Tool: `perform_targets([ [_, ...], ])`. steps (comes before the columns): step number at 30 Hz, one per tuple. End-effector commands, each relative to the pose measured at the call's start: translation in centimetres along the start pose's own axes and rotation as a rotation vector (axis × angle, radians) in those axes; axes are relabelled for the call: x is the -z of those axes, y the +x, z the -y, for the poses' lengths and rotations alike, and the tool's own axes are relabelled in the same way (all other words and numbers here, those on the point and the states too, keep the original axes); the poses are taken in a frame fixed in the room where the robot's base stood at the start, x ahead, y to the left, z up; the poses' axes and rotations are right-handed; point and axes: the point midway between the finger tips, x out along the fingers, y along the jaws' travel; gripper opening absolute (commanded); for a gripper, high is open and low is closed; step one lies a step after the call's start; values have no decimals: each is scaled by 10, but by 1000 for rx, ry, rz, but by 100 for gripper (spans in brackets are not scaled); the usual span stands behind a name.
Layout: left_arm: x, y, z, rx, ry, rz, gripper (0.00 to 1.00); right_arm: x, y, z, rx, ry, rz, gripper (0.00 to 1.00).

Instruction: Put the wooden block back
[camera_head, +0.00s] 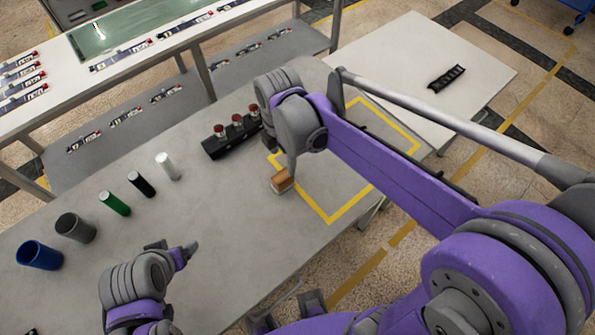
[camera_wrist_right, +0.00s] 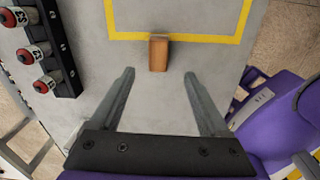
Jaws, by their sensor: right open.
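The wooden block (camera_head: 281,181) is small and brown and rests on the grey table, at the edge line of the yellow taped rectangle (camera_head: 343,212). In the right wrist view the block (camera_wrist_right: 158,53) lies ahead of the fingertips, roughly centred in the gap, with its far end at the yellow line (camera_wrist_right: 190,38). My right gripper (camera_head: 288,165) is open and empty above the table close to the block; it also shows in the wrist view (camera_wrist_right: 158,75). My left gripper (camera_head: 176,250) is over the table at lower left, apart from the block; its jaw opening is unclear.
A black holder (camera_head: 229,141) with red-topped bottles stands left of the block. A row of cylinders and cups, including a blue cup (camera_head: 40,256), runs along the left. A white table (camera_head: 400,55) bears a black rack (camera_head: 446,77). The inside of the yellow rectangle looks clear.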

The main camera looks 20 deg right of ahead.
Motion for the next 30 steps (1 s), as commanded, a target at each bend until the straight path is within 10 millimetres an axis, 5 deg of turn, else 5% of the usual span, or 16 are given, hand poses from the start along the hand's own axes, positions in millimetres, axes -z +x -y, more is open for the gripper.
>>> perform_targets([
  [8, 0, 0, 0, 0, 0, 0, 82, -14, -5, 65, -176, 703, -27, 79],
  [18, 0, 0, 0, 0, 0, 0, 82, -22, 17, 136, -387, 1608, -233, 79],
  [24, 0, 0, 0, 0, 0, 0, 82, -23, 24, 148, -422, 1802, -307, 79],
  [30, 0, 0, 0, 0, 0, 0, 82, -23, 24, 148, -423, 1817, -313, 79],
])
